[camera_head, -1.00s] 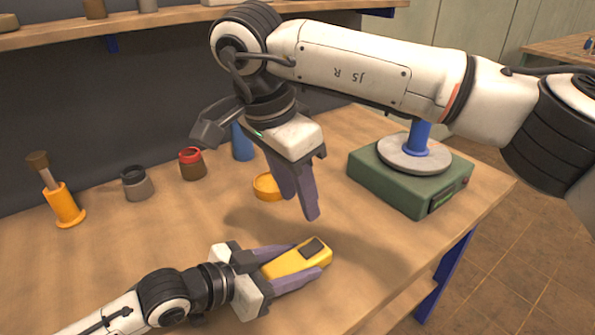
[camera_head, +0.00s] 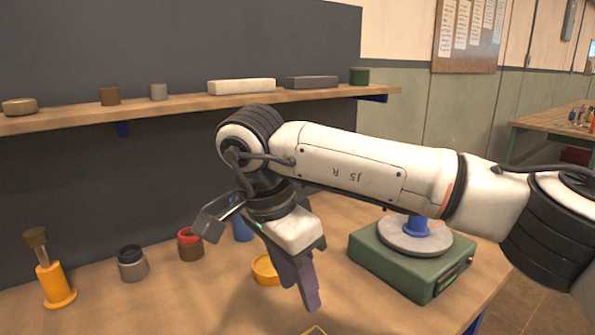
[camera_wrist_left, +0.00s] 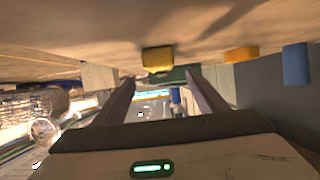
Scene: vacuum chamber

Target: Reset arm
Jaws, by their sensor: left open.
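My right gripper (camera_head: 296,280) hangs fingers-down above the bench in the head view, with its arm coming in from the right. Its fingers overlap from this angle, so I cannot tell whether they are apart; nothing shows in them. My left gripper (camera_wrist_left: 160,84) shows only in the left wrist view, its two fingers spread with nothing between them. A yellow device (camera_wrist_left: 158,59) lies on the bench beyond the left fingertips, in an upside-down picture. In the head view only a sliver of the device (camera_head: 315,331) shows at the bottom edge.
A green box with a round plate (camera_head: 405,262) stands right of my right gripper. A yellow dish (camera_head: 265,270), a red-topped jar (camera_head: 190,245), a grey jar (camera_head: 132,264) and an orange stand (camera_head: 55,286) are on the bench. A shelf (camera_head: 200,104) runs behind.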

